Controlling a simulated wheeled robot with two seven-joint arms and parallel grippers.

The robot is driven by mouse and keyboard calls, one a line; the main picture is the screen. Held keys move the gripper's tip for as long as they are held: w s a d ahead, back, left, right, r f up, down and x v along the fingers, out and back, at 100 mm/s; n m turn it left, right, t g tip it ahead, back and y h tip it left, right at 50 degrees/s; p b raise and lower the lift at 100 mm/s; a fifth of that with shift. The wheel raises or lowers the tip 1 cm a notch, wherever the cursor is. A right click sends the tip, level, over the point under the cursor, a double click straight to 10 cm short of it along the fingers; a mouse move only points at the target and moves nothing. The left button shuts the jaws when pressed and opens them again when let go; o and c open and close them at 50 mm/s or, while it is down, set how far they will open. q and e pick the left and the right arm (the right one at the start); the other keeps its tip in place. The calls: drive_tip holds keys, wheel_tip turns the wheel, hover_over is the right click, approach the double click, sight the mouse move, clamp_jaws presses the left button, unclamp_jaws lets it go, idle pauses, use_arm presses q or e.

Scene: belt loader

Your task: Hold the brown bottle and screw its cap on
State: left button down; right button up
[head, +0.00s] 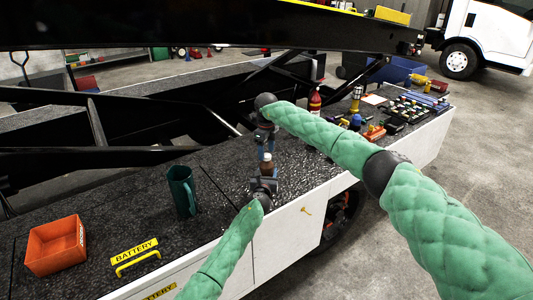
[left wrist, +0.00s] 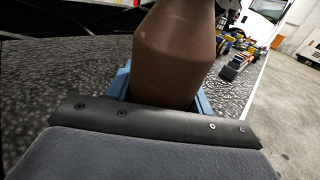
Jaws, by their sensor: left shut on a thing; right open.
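The brown bottle (head: 267,168) stands upright over the dark deck of the loader, near its front edge. My left gripper (head: 264,181) is shut on it from the near side. In the left wrist view the bottle (left wrist: 172,50) fills the middle between the blue fingers, and its top is out of frame. My right gripper (head: 266,142) points down just above the bottle's top, blue fingers apart. A small pale spot shows at the bottle's top; I cannot tell whether it is the cap, or whether the right fingers touch it.
A red bottle (head: 315,102), a yellow-topped item (head: 356,99) and black trays (head: 408,110) stand right. Black lift beams (head: 120,160) lie behind.

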use_arm(q)
drive_tip(key=shift+f, duration=0.2)
use_arm(e)
wheel_tip(320, 180, up, 10)
drive_tip(key=shift+r, duration=0.25)
use_arm(q)
drive_tip(key=c, duration=0.7)
unclamp_jaws()
drive_tip(key=shift+c, duration=0.2)
drive_tip(key=shift+o, duration=1.2)
use_arm(e)
drive_tip(key=shift+f, duration=0.1)
use_arm(q)
drive_tip(key=shift+s+a, duration=0.15)
drive_tip(key=shift+s, duration=0.35)
drive_tip(key=s+a, duration=0.1)
drive_tip(key=s, duration=0.5)
drive_tip(key=shift+s, duration=0.3)
use_arm(e)
drive_tip(key=shift+r, duration=0.2)
